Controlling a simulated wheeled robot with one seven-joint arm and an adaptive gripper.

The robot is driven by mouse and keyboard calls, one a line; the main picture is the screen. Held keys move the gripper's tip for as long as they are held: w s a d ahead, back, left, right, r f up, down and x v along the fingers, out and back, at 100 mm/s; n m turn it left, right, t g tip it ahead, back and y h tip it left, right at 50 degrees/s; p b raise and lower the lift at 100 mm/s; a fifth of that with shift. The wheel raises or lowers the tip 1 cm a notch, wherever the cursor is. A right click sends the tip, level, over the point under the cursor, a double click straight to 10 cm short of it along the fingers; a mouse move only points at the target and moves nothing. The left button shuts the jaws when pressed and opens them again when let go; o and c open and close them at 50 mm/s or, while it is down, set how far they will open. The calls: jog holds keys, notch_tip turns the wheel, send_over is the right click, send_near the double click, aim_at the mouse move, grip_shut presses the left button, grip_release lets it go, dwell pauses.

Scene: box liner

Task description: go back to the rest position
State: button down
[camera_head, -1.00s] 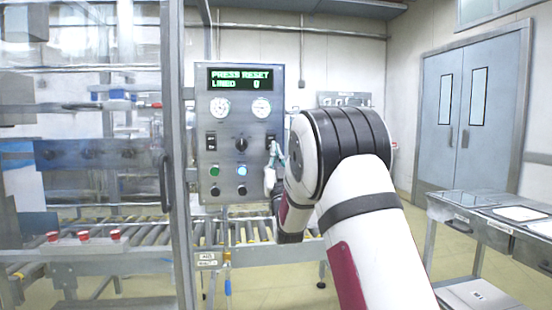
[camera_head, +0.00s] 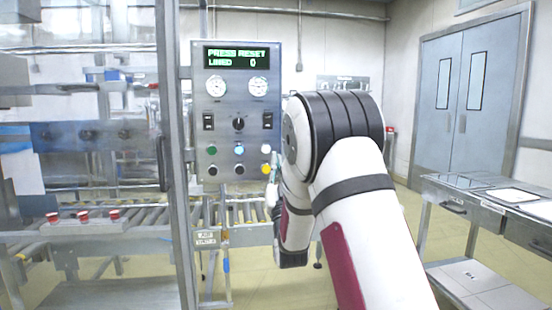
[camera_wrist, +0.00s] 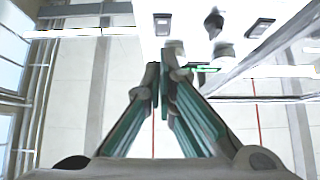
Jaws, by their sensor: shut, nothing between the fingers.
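My gripper (camera_wrist: 165,78) is shut and empty; its green-and-grey fingers meet at the tips in the wrist view. In the head view it is mostly hidden behind my white arm. Only a pale part of it shows left of the arm, in front of the lower right of the control panel. The grey control panel (camera_head: 225,130) has a display reading "PRESS RESET" and "LINED 0", two gauges, switches, a black knob and several coloured buttons.
A roller conveyor (camera_head: 120,235) runs below the panel. A framed glass guard with a door handle (camera_head: 163,165) stands at the left, with red cups (camera_head: 83,216) behind it. A metal table (camera_head: 470,205) stands at the right, with open floor before the double doors (camera_head: 465,100).

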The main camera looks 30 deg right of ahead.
dwell(0.5)
jog(key=s+a+f+n+g+y, duration=0.1)
jog(key=s+a+f+g+y, duration=0.3)
jog(key=s+a+g, duration=0.3)
jog(key=s+a+f+n+g+y, duration=0.1)
jog(key=s+a+f+g+y, duration=0.3)
jog(key=s+g, duration=0.35)
jog(key=s+a+f+g, duration=0.2)
jog(key=s+g, duration=0.1)
jog(key=s, duration=0.8)
jog(key=s+a+f+n+g, duration=0.1)
jog(key=s+a+f+g, duration=0.15)
jog(key=s, duration=0.85)
jog(key=s+a+f+g, duration=0.1)
jog(key=s+f+g, duration=0.25)
jog(key=s, duration=0.75)
notch_tip(320, 180, up, 20)
jog(key=t+p, duration=0.2)
jog(key=p, duration=1.5)
jog(key=shift+s+a+f+n, duration=0.2)
jog(key=shift+a+f+n, duration=0.05)
jog(key=shift+n, duration=0.05)
